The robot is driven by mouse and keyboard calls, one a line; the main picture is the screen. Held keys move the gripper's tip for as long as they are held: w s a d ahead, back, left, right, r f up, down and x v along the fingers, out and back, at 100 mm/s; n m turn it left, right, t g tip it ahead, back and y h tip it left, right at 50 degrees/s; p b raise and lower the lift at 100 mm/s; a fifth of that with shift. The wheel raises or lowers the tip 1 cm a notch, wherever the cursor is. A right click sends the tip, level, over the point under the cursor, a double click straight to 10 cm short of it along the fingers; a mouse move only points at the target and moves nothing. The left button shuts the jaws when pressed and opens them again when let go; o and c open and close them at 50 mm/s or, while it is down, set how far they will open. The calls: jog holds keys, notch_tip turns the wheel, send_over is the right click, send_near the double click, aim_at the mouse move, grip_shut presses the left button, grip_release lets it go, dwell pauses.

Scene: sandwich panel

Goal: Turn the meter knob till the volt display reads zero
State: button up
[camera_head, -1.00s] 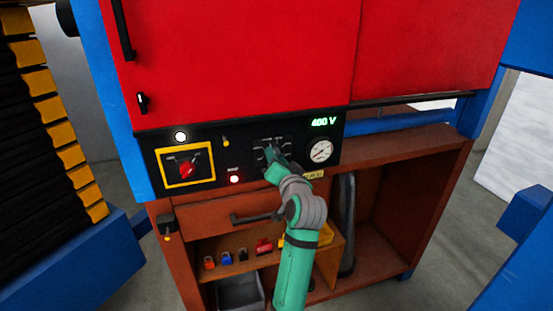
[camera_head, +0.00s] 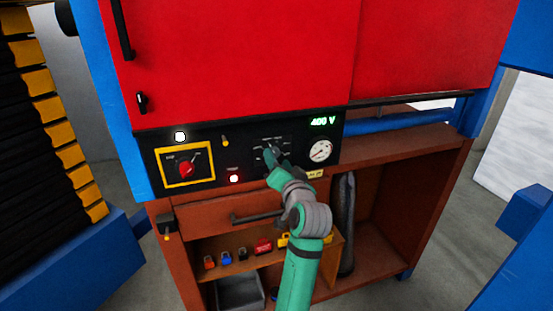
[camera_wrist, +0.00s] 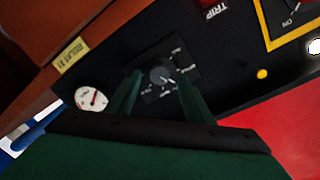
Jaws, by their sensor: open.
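The volt display (camera_head: 323,121) is lit green at the upper right of the black panel and reads 400 V. The meter knob (camera_wrist: 160,75) is a small dark round knob on a black plate with white position marks around it, seen in the wrist view. In the head view my gripper (camera_head: 272,155) is in front of that plate and hides most of the knob. In the wrist view my gripper (camera_wrist: 158,98) is open, with one green finger on each side of the knob. I cannot tell whether the fingers touch it.
A red rotary switch (camera_head: 187,169) in a yellow frame (camera_head: 164,184) is at the panel's left. Below are a drawer handle (camera_head: 257,217) and a shelf of small coloured locks.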

jog(key=v, duration=0.8)
jog(key=shift+s, duration=0.1)
jog(key=s+f+h, duration=0.1)
jog(key=s+f, duration=0.2)
jog(key=f, duration=0.4)
jog(key=s+d+f+h, duration=0.1)
jog(key=s+f, duration=0.3)
jog(key=f, duration=0.4)
jog(key=s+f+h, duration=0.1)
jog(key=s+f, duration=0.2)
jog(key=f, duration=0.4)
jog(key=s+f+n+g+h, duration=0.1)
jog(key=s+f+h, duration=0.1)
jog(key=s+f, duration=1)
jog(key=s+a+r+n, duration=0.1)
jog(key=s+n, duration=0.1)
jog(key=s, duration=1.2)
jog(key=s+a+n, duration=0.2)
jog(key=s, duration=1.2)
jog(key=shift+a+r, duration=0.25)
jog(key=shift+r, duration=0.15)
